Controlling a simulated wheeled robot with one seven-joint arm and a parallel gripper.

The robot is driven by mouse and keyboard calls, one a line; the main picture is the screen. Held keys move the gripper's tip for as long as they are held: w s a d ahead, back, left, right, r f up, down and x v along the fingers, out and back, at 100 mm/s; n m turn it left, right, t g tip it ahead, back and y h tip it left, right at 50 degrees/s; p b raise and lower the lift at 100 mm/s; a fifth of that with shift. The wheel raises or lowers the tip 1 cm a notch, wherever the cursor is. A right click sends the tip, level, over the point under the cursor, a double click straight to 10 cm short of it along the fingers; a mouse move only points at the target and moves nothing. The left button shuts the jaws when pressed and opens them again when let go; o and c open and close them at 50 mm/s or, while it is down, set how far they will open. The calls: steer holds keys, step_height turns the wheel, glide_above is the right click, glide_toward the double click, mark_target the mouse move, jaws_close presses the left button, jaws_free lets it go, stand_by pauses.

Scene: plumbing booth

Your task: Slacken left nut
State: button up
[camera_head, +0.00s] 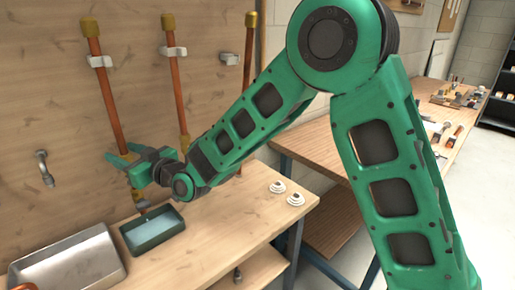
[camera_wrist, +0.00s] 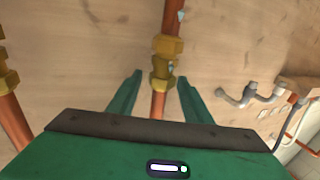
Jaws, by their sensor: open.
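The left copper pipe (camera_head: 107,100) stands on the wooden wall panel, with a brass cap at its top and a brass fitting (camera_head: 138,196) low down. My gripper (camera_head: 122,158) is at the lower part of this pipe and hides some of it. In the wrist view, my open gripper (camera_wrist: 160,77) has one green finger on each side of a pipe. A brass nut (camera_wrist: 161,74) lies between the fingertips, with another brass nut (camera_wrist: 167,45) just beyond it. I cannot tell whether the fingers touch the nut.
The middle pipe (camera_head: 178,90) and right pipe (camera_head: 249,55) stand to the right. A dark green tray (camera_head: 152,236) and a metal tray (camera_head: 108,270) sit on the bench below. Two white round parts (camera_head: 277,187) lie on the bench. A grey hook-shaped fitting (camera_head: 45,167) is on the wall.

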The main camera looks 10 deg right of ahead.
steer(key=shift+a+m+t+h, duration=0.1)
steer(key=shift+m+t+h, duration=1.75)
steer(key=shift+h, duration=0.35)
steer(key=v, duration=1.1)
steer(key=w+d+m+h, duration=0.2)
steer(key=w+d+h, duration=0.1)
steer(key=d, duration=0.7)
steer(key=w+d+f+m+g+h, duration=0.1)
steer(key=w+d+h, duration=0.3)
steer(key=d, duration=0.7)
steer(key=w+d+f+m+h, duration=0.1)
steer(key=w+d+m+h, duration=0.2)
steer(key=d, duration=0.7)
steer(key=shift+w+d+m+h, duration=0.2)
steer(key=shift+m+h, duration=0.15)
steer(key=shift+h, duration=0.25)
steer(key=shift+g, duration=0.25)
